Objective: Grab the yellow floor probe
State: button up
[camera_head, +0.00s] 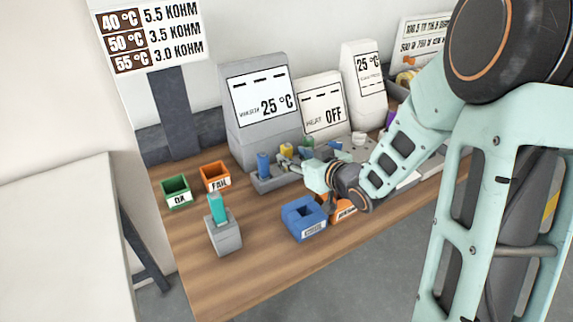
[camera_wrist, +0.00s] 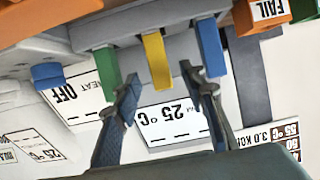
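The yellow floor probe (camera_head: 286,150) stands upright in a grey rack (camera_head: 262,184), between a blue probe (camera_head: 263,165) and a green one (camera_head: 308,147). In the wrist view, which is upside down, the yellow probe (camera_wrist: 157,62) shows between the green probe (camera_wrist: 107,72) and the blue probe (camera_wrist: 211,48). My gripper (camera_wrist: 159,77) is open, with one fingertip on each side of the yellow probe in the picture. I see no clear contact, and I cannot tell the remaining depth. In the head view my gripper (camera_head: 297,164) is at the rack, its fingertips hard to make out.
A grey display reading 25 °C (camera_head: 259,105) stands behind the rack. Green OK (camera_head: 176,191) and orange FAIL (camera_head: 215,177) bins are at the left. A teal piece stands in a grey block (camera_head: 224,238). A blue holder (camera_head: 303,218) sits near the front edge.

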aim_at(289, 154)
jog(key=x, duration=0.4)
jog(key=shift+w+a+f, duration=0.15)
grip_shut()
